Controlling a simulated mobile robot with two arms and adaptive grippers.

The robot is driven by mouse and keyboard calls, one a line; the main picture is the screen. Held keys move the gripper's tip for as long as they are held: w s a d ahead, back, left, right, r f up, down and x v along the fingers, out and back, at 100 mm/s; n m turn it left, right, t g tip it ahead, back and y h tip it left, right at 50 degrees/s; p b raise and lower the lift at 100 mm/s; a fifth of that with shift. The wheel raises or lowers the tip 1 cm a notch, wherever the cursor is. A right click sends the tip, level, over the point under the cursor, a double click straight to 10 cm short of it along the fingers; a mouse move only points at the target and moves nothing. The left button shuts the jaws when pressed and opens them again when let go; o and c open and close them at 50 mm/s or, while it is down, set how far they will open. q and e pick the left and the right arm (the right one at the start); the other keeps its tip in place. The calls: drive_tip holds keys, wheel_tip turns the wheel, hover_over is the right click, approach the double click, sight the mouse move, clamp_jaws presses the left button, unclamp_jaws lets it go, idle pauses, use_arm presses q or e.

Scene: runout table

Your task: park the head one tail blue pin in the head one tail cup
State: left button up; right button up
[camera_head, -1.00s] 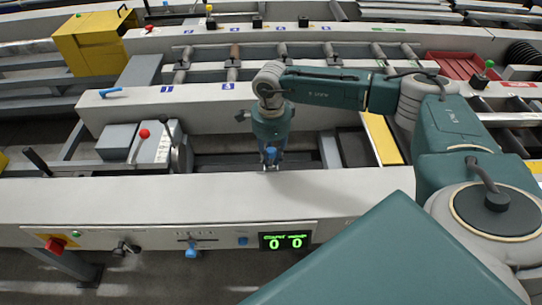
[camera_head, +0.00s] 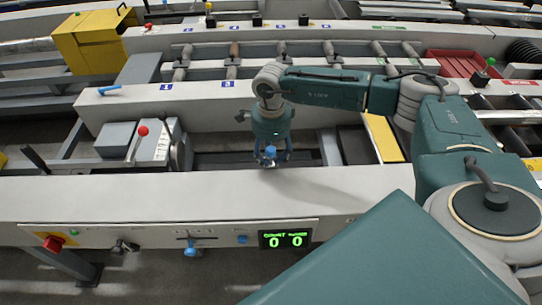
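A blue pin (camera_head: 270,151) stands between the fingers of my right gripper (camera_head: 271,158), at the far edge of the near grey beam. The fingers are spread on both sides of the pin, so the gripper looks open around it. Whether a finger touches the pin is too small to tell. The cup is not clearly visible; the pin's lower end and the gripper cover that spot. Another blue pin-like piece (camera_head: 110,91) lies on the far beam at the left. My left gripper is not in view.
The near beam (camera_head: 150,195) carries a red button (camera_head: 55,244), a blue-handled lever (camera_head: 191,250) and a green display (camera_head: 286,239) reading 0 0. A red-knobbed lever (camera_head: 142,131) stands left of the gripper. A yellow box (camera_head: 95,42) is at the back left.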

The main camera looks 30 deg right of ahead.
drive_tip(key=shift+s, duration=0.1)
drive_tip(key=shift+r, duration=0.15)
drive_tip(key=shift+r+p, duration=0.5)
drive_tip(key=shift+p, duration=0.2)
wheel_tip(320, 180, up, 11)
drive_tip(key=b, duration=0.2)
drive_tip(key=shift+b, duration=0.3)
drive_tip(key=shift+r, duration=0.55)
drive_tip(key=shift+f, duration=0.1)
